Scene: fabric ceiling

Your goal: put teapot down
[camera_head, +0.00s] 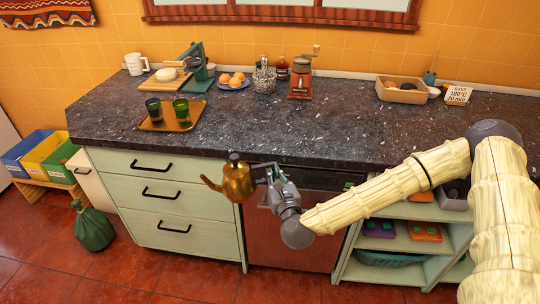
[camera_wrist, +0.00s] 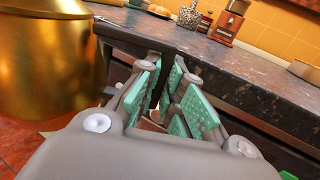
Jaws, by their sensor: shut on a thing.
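The teapot (camera_head: 237,181) is brass-coloured, with a spout pointing left and a dark knob on its lid. It looks upright and hangs in the air in front of the counter's front edge. My gripper (camera_head: 268,175) is at its right side, shut on the teapot's dark handle. In the wrist view, the teapot (camera_wrist: 50,60) fills the left side and the green-padded fingers (camera_wrist: 165,95) close around the dark handle strip between them. The lower part of the handle is hidden by the fingers.
The dark speckled counter (camera_head: 255,130) has free room in its front middle. A tray (camera_head: 172,117) with two green glasses stands at left. A grinder (camera_head: 301,80), a jar (camera_head: 264,78) and a plate of round orange-brown items (camera_head: 233,82) stand behind. A box (camera_head: 402,90) is at back right.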

